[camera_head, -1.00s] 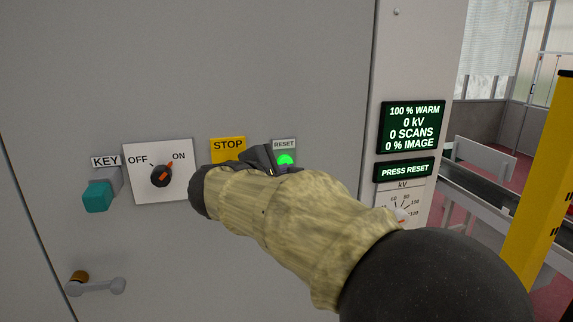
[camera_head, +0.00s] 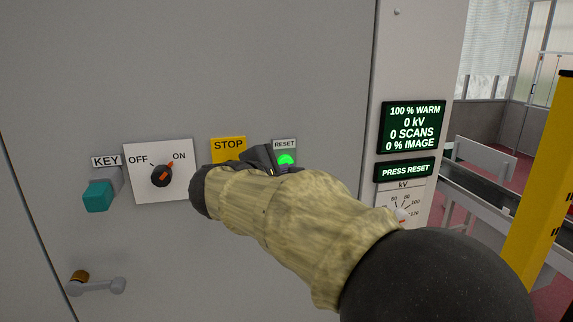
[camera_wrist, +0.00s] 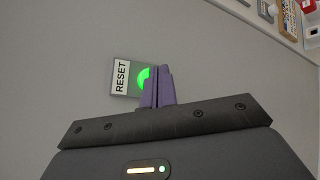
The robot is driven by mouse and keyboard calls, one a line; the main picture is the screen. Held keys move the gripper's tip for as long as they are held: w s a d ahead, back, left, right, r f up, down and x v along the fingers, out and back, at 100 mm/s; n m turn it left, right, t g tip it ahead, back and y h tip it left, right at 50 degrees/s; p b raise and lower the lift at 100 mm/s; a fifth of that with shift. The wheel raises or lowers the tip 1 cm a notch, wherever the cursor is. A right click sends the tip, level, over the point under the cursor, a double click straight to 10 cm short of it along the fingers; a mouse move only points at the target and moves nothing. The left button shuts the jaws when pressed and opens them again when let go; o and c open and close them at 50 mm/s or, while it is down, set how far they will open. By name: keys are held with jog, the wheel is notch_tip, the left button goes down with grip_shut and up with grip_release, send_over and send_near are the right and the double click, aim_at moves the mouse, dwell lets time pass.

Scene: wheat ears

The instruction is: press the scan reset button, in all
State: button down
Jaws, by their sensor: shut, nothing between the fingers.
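The reset button (camera_head: 286,160) glows green under a RESET label (camera_head: 284,144) on the grey cabinet door. In the wrist view the green button (camera_wrist: 143,79) is partly hidden behind my gripper's purple fingers (camera_wrist: 157,88). My gripper (camera_head: 266,158) is shut with nothing in it, its fingertips at the button's right side in the wrist view. Whether they touch the button cannot be told. A display (camera_head: 404,170) reads PRESS RESET. The display above it (camera_head: 413,127) reads 100 % WARM, 0 kV, 0 SCANS, 0 % IMAGE.
Left of the button are a yellow STOP plate (camera_head: 228,147), an OFF/ON knob (camera_head: 160,176) turned toward ON, and a teal key (camera_head: 97,196). A door handle (camera_head: 98,286) is at lower left. A yellow post (camera_head: 540,180) stands at right. A kV dial (camera_head: 404,208) is partly hidden by my arm.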

jog(key=shift+w, duration=0.1)
jog(key=shift+w+a, duration=0.15)
jog(key=shift+w, duration=0.2)
jog(key=shift+w, duration=0.2)
dwell(0.5)
jog(key=shift+s+a+r, duration=0.1)
jog(key=shift+s, duration=0.05)
jog(key=shift+w, duration=0.45)
dwell(0.4)
jog(key=shift+s, duration=0.1)
jog(key=shift+s+d+b, duration=0.25)
jog(key=shift+s+b, duration=0.3)
jog(key=shift+s, duration=0.3)
